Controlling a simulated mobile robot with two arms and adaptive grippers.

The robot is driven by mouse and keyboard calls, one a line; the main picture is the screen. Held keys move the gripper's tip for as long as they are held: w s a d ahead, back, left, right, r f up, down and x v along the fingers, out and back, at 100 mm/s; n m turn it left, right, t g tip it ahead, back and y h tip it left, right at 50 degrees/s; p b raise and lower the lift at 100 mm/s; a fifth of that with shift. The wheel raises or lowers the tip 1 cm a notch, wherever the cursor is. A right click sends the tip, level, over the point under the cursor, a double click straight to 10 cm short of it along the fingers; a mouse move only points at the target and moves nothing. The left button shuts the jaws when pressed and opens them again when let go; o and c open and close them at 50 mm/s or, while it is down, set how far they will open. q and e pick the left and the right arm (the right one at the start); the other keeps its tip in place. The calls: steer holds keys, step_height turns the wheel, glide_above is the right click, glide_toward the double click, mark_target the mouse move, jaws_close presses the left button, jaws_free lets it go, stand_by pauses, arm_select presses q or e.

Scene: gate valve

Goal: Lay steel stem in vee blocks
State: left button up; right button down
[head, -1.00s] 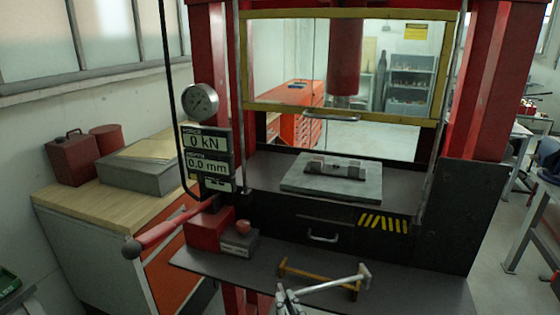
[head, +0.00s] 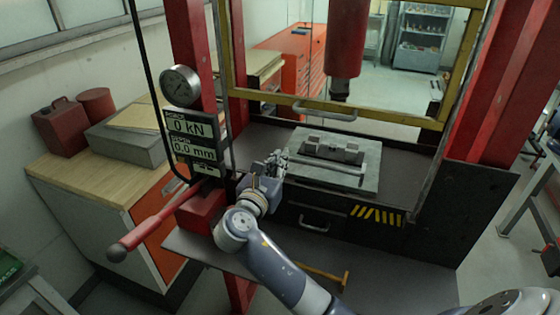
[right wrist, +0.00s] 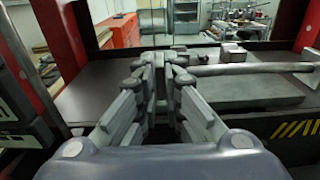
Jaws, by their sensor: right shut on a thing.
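My right gripper (head: 277,163) is shut on the steel stem (head: 325,166), near the stem's left end. The stem is a slim grey rod reaching right across the front part of the grey plate (head: 366,186). It also shows in the right wrist view (right wrist: 250,68), running right from my fingers, with a wider far end. The dark vee blocks (head: 315,142) stand on the plate, just behind the stem in the head view. The stem looks apart from them; its height above the plate is hard to judge. My left gripper is out of view.
A red lever (head: 155,225) and readout panel (head: 190,138) are at left. A yellow rack (head: 325,275) lies on the lower shelf, partly hidden by my arm.

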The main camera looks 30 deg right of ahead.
steer(key=b+x, duration=0.1)
steer(key=x, duration=0.1)
steer(key=shift+w+d, duration=0.25)
steer(key=shift+b+x, duration=0.8)
steer(key=shift+x, duration=0.15)
steer(key=shift+b+x, duration=1.05)
steer(key=shift+x, duration=0.6)
steer(key=shift+b+x, duration=2.4)
steer(key=shift+x, duration=1.05)
steer(key=shift+w+d, duration=0.25)
steer(key=shift+w, duration=0.05)
steer(key=shift+f, duration=0.2)
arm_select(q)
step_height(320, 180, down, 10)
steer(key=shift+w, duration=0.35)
arm_select(e)
steer(key=shift+f, duration=0.6)
